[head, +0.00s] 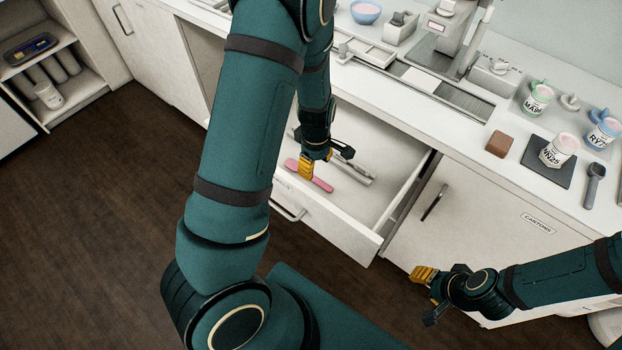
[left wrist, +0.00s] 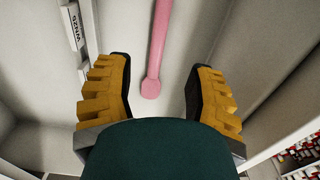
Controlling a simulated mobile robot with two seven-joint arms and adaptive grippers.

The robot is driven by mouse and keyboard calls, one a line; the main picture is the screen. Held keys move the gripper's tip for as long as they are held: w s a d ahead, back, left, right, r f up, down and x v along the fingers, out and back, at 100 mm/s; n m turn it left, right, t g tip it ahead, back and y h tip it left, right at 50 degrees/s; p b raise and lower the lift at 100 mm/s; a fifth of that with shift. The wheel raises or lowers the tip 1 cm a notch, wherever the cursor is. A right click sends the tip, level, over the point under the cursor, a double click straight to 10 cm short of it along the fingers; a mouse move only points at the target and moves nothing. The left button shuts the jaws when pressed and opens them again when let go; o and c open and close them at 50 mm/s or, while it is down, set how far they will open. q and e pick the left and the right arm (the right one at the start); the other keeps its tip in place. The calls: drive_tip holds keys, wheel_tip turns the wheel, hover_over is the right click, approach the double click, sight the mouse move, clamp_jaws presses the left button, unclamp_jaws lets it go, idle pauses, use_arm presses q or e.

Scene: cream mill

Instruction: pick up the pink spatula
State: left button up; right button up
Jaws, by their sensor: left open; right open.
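The pink spatula (head: 322,185) lies in an open white drawer (head: 338,224) below the counter. My left gripper (head: 308,167) is over the drawer, above the spatula, and hides its middle in the head view. In the left wrist view the spatula (left wrist: 157,45) runs from the top edge down to a rounded end, centred between the open yellow fingers of my left gripper (left wrist: 160,95). No contact shows there. My right gripper (head: 430,290) is open and empty, in front of the cabinet at the lower right.
A grey metal tool (head: 355,173) lies beside the spatula in the drawer. The counter holds a brown block (head: 499,144), several labelled jars and a machine (head: 447,35). An open shelf unit (head: 75,88) stands at the left. The brown floor (head: 90,230) is clear.

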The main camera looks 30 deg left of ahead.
sight(316, 179)
use_arm(q)
wheel_tip(316, 179, down, 7)
drive_tip(key=shift+w+f+b, duration=0.15)
drive_tip(key=shift+f+b, duration=0.05)
drive_tip(key=shift+b, duration=1)
drive_tip(key=shift+r, duration=0.1)
clamp_jaws()
